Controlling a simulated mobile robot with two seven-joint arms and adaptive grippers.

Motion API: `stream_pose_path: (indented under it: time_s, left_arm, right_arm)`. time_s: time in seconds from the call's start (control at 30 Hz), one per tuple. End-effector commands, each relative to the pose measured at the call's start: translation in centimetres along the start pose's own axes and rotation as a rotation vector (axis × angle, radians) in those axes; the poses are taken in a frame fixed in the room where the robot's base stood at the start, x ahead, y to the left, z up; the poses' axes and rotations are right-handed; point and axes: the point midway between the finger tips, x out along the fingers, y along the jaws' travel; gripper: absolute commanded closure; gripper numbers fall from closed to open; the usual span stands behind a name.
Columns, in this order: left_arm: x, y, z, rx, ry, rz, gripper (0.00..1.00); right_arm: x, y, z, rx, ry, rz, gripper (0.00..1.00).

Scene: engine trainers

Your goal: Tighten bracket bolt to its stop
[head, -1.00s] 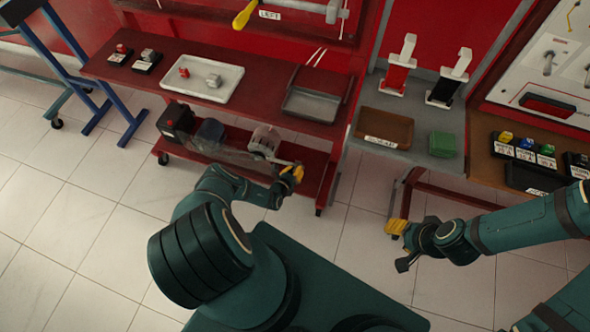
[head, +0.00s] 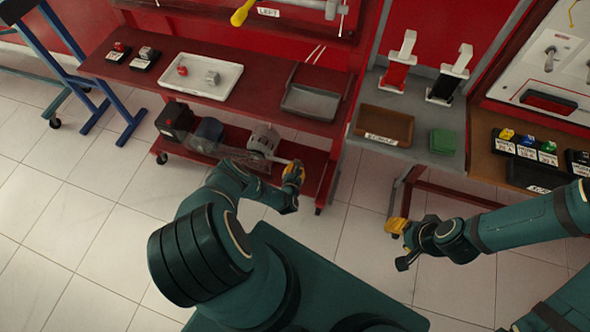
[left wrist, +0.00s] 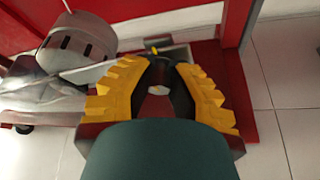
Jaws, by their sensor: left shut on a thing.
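A grey motor-like unit (head: 264,140) sits on the lower red shelf, and a light grey bar (head: 282,161) runs from it to my left gripper (head: 294,170). In the left wrist view the unit (left wrist: 78,45) is at upper left. The yellow-padded fingers of the left gripper (left wrist: 165,62) close on the bar's end, where a small yellow tip (left wrist: 154,50) shows. I cannot make out the bracket bolt itself; the fingers and the bar's end may hide it. My right gripper (head: 396,227) hangs over the floor, away from the unit; its jaw opening is unclear.
The red bench (head: 130,73) above carries a white tray (head: 205,75) and a grey tray (head: 310,102). A red leg (head: 328,180) stands close right of the left gripper.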

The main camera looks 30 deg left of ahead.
Motion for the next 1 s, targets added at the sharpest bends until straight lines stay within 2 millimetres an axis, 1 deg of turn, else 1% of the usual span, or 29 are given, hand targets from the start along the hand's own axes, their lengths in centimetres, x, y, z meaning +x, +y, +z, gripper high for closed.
stream_pose_path:
  time_s: [0.03, 0.3, 0.8, 0.83, 0.87, 0.9, 0.93, 1.0]
  left_arm:
    - [-0.24, -0.47, -0.44, 0.021, 0.009, -0.001, 1.00]
    - [-0.25, -0.35, -0.47, 0.100, 0.010, 0.034, 1.00]
    - [-0.28, -0.24, -0.57, 0.117, 0.012, 0.043, 1.00]
    - [-0.28, -0.23, -0.57, 0.117, 0.013, 0.043, 0.80]
    - [-0.27, -0.23, -0.56, 0.117, 0.012, 0.043, 0.70]
    - [-0.26, -0.23, -0.52, 0.117, 0.011, 0.043, 0.56]
    - [-0.24, -0.21, -0.48, 0.117, 0.010, 0.043, 0.51]
    - [-0.18, -0.15, -0.39, 0.117, 0.008, 0.045, 0.51]
  right_arm:
    - [0.15, 0.06, -0.01, 0.000, 0.001, 0.000, 0.51]
    - [0.33, 0.12, -0.03, 0.000, 0.002, 0.000, 0.51]
    - [0.35, 0.13, -0.04, 0.000, 0.002, 0.000, 0.51]
    - [0.35, 0.13, -0.03, 0.000, 0.002, 0.000, 0.51]
    - [0.34, 0.13, -0.03, 0.000, 0.002, 0.000, 0.51]
    - [0.35, 0.13, -0.03, 0.000, 0.002, 0.000, 0.51]
    - [0.34, 0.13, -0.03, 0.000, 0.002, 0.000, 0.51]
    - [0.34, 0.12, -0.03, 0.000, 0.002, 0.000, 0.51]
